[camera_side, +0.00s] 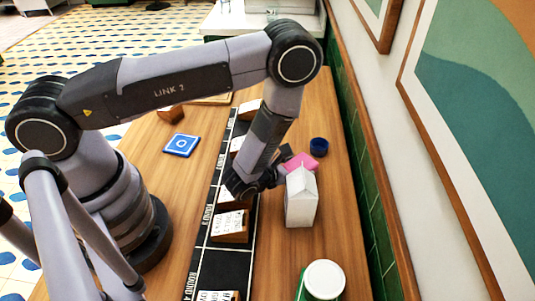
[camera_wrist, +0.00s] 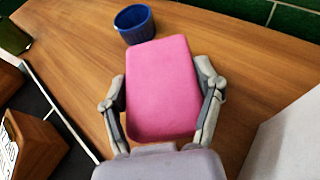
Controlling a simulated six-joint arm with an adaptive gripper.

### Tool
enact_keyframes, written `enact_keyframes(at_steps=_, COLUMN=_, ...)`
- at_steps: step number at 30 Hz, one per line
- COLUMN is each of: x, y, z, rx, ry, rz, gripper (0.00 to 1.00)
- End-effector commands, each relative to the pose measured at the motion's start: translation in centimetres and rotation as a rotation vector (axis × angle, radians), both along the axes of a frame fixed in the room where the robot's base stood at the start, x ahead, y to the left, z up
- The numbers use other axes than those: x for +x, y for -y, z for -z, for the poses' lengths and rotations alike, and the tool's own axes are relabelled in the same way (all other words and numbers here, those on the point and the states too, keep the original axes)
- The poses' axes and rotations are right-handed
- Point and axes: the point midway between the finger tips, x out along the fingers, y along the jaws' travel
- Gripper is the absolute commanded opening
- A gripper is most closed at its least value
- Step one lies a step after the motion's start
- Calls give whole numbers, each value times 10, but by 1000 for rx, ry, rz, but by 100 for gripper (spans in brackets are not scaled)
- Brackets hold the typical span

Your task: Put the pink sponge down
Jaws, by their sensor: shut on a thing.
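The pink sponge (camera_wrist: 162,88) is a flat block with rounded corners. In the wrist view my gripper (camera_wrist: 165,105) has a finger along each of its long sides and is shut on it. In the side view the pink sponge (camera_side: 300,161) shows just behind a white carton, and my gripper (camera_side: 276,176) reaches it from the left. The carton hides part of the sponge. I cannot tell whether the sponge touches the table or is held a little above it.
A white carton (camera_side: 301,203) stands close in front, also at the wrist view's right edge (camera_wrist: 289,140). A dark blue cup (camera_side: 319,147) is just beyond the sponge. A black strip (camera_side: 222,264) with wooden card holders (camera_side: 231,226) runs along the left. A white-lidded container (camera_side: 325,280) stands nearest.

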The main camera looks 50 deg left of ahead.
Motion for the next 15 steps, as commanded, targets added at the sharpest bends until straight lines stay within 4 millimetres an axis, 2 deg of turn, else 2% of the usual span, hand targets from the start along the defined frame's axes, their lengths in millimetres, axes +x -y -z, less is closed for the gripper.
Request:
enact_keyframes(at_steps=14, x=0, y=0, z=12, rx=0, ry=-1, rz=0, gripper=34)
enact_keyframes(at_steps=15, x=0, y=0, z=12, rx=0, ry=-2, rz=-1, gripper=69)
